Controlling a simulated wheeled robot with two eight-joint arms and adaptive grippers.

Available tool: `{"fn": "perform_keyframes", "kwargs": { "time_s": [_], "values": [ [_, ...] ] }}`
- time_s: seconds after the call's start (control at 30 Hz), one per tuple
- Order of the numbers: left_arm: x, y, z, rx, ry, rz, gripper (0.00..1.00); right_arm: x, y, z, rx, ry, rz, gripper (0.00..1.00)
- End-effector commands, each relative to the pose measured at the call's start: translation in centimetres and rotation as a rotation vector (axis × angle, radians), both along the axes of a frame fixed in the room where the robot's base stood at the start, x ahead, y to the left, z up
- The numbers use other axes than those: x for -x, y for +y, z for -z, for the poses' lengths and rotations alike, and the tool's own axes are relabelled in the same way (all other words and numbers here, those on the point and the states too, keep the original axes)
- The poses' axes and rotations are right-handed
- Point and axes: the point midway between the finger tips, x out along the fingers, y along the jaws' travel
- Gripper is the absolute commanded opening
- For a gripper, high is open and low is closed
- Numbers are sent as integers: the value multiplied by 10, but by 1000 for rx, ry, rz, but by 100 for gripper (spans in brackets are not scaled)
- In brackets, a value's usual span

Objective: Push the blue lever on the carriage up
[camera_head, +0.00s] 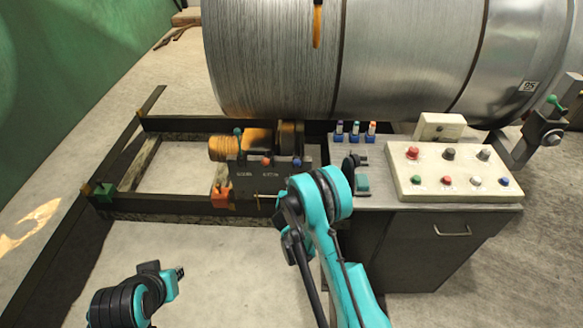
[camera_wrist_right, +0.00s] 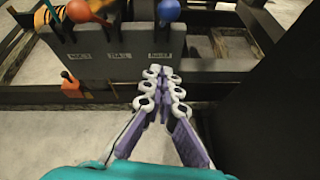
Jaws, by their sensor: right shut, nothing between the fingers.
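The blue lever (camera_head: 296,163) is the right one of three levers on the carriage's dark plate (camera_head: 262,182). In the right wrist view the blue knob (camera_wrist_right: 168,11) is at the top, and a label sits below it. My right gripper (camera_wrist_right: 160,76) is shut and empty, with its fingertips below the blue lever in the picture and apart from it. In the head view my right arm hides this gripper. Only links of my left arm show at the lower left; its gripper is not seen.
A red-orange lever (camera_head: 266,162) and a green lever (camera_head: 238,132) stand left of the blue one; the green knob sits higher. A large metal drum (camera_head: 400,60) is behind. A control panel (camera_head: 455,172) on a cabinet (camera_head: 430,250) is at the right. Dark rails (camera_head: 165,203) frame the carriage.

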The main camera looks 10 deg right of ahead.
Motion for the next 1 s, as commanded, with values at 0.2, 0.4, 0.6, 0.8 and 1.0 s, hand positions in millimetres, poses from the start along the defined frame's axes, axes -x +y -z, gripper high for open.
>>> {"fn": "perform_keyframes", "kwargs": {
  "time_s": [0.2, 0.4, 0.6, 0.8, 1.0],
  "values": [
    [0, 0, 0, 0, 0, 0, 0, 0, 0, 2, 11, 1, -6, 0],
    [0, 0, 1, 0, 0, 0, 0, -2, 0, 3, 9, 1, -5, 0],
    [0, 0, 9, 0, 0, 0, 0, -21, -7, 15, 8, 1, -3, 0],
    [0, 0, 24, 0, 0, 0, 0, -57, -20, 35, 7, 1, -3, 0],
    [0, 0, 37, 0, 0, 0, 0, -90, -32, 45, 7, 0, -4, 0]
  ]
}}
